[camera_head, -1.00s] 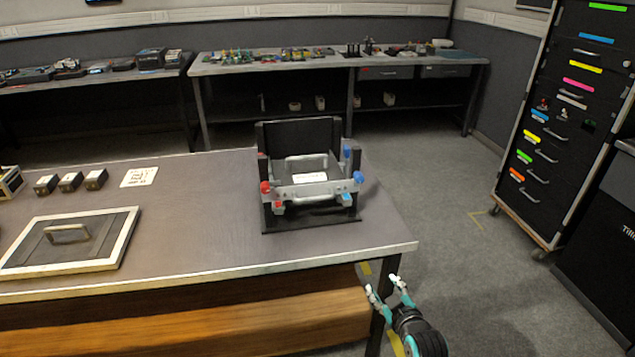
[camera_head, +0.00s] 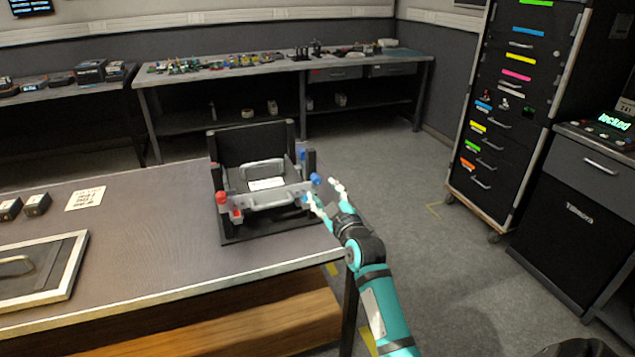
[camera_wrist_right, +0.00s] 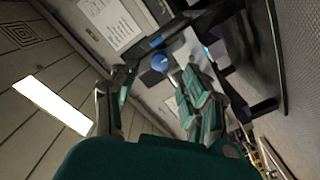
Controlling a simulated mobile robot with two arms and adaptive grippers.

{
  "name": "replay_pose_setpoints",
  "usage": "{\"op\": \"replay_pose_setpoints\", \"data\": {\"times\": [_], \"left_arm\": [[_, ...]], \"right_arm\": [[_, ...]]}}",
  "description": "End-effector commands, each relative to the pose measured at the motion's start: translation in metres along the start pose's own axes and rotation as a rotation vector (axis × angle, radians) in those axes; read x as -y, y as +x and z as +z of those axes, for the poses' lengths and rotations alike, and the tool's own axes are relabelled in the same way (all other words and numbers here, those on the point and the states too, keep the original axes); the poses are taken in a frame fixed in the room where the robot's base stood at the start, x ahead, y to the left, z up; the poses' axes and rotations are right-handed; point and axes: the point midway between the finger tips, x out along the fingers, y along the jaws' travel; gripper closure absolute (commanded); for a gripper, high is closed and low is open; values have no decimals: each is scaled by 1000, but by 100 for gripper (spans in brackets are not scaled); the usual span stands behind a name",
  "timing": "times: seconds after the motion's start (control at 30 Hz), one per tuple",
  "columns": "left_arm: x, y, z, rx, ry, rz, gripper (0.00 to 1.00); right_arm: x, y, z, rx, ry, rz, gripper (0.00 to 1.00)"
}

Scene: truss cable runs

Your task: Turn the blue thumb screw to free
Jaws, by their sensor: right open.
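The blue thumb screw (camera_head: 316,180) is a round knob on the front right corner of a black and grey frame (camera_head: 235,229) on the bench. In the right wrist view the blue knob (camera_wrist_right: 160,63) shows ahead, in the gap between my fingers. My right gripper (camera_head: 327,195) is open and empty, just right of and in front of the knob, fingers pointing at the frame. I cannot tell whether a fingertip touches it. A red knob (camera_head: 221,197) sits on the front left corner. My left gripper is not in view.
A grey tray with a front handle (camera_head: 270,201) sits in the frame. The bench's right edge lies beneath my right arm. A framed lid (camera_head: 40,270) and small dark blocks (camera_head: 37,204) lie left. Drawer cabinets (camera_head: 507,100) stand right, with open floor between.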

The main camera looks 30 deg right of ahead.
Motion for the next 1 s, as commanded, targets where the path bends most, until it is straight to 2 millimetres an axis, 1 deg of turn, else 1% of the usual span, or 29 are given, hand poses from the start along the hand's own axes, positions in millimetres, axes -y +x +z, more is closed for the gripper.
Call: {"op": "replay_pose_setpoints", "data": {"times": [0.03,0.1,0.2,0.3,0.47,0.7,0.77,1.0], "left_arm": [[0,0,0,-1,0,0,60],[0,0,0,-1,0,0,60],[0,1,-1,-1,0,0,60],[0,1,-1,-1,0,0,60],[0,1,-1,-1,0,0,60],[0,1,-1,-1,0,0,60],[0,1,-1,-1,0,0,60],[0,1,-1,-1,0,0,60]], "right_arm": [[-1,12,-1,-1,1,1,53],[-1,25,-1,-1,1,0,53],[0,40,0,-1,0,0,53],[0,50,0,0,0,-1,53],[0,57,0,0,-1,0,53],[0,58,0,0,-1,0,53],[0,58,0,0,-1,0,60],[0,57,0,0,-1,0,91]]}}
